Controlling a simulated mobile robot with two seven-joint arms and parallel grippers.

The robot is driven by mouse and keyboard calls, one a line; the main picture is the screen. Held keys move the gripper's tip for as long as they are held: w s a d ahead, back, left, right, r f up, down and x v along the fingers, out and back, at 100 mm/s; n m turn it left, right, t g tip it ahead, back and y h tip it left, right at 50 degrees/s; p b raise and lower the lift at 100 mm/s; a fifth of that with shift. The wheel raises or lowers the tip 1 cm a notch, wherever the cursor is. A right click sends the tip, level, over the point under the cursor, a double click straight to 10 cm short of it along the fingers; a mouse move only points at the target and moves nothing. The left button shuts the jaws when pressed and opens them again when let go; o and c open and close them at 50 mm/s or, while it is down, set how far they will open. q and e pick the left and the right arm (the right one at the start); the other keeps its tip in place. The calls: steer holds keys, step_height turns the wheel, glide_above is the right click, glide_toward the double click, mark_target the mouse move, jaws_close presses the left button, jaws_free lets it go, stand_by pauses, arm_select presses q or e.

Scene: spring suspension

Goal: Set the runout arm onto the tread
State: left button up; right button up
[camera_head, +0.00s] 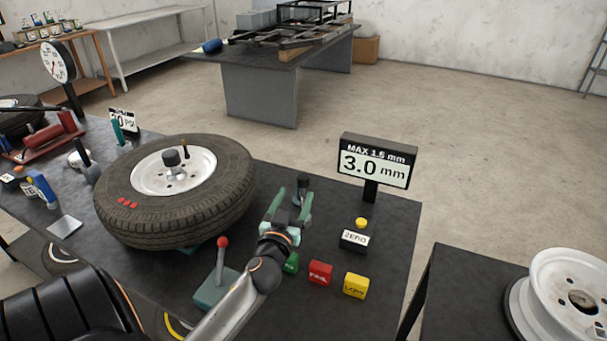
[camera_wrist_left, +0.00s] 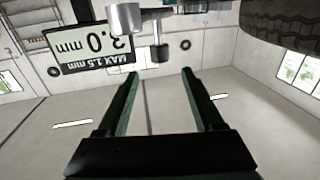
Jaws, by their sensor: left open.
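The tyre (camera_head: 175,228) lies on its side around a white rim on the dark bench, its tread facing outward; part of the tread also shows in the left wrist view (camera_wrist_left: 285,22). What looks like the runout arm (camera_head: 303,185) stands to the right of the tyre, mostly hidden by my gripper in the head view. In the left wrist view the runout arm (camera_wrist_left: 126,18) shows a silver post, a crosspiece and a dark knob, beyond the fingertips. My left gripper (camera_head: 293,202) is open, with nothing between its green fingers (camera_wrist_left: 159,74). My right gripper is not in view.
A display (camera_head: 375,165) reads 3.0 mm, MAX 1.5 mm. A ZERO block (camera_head: 354,240), a red FAIL block (camera_head: 320,273), a yellow block (camera_head: 356,286) and a red-knobbed lever (camera_head: 221,262) stand near my left arm. A white wheel rim (camera_head: 570,290) is at the right.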

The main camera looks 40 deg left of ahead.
mark_target(302, 181)
arm_select(q)
steer(key=p+x, duration=0.1)
steer(key=x, duration=0.7)
steer(key=shift+w+a, duration=0.15)
steer(key=shift+w, duration=0.15)
jaws_close()
stand_by(1.1)
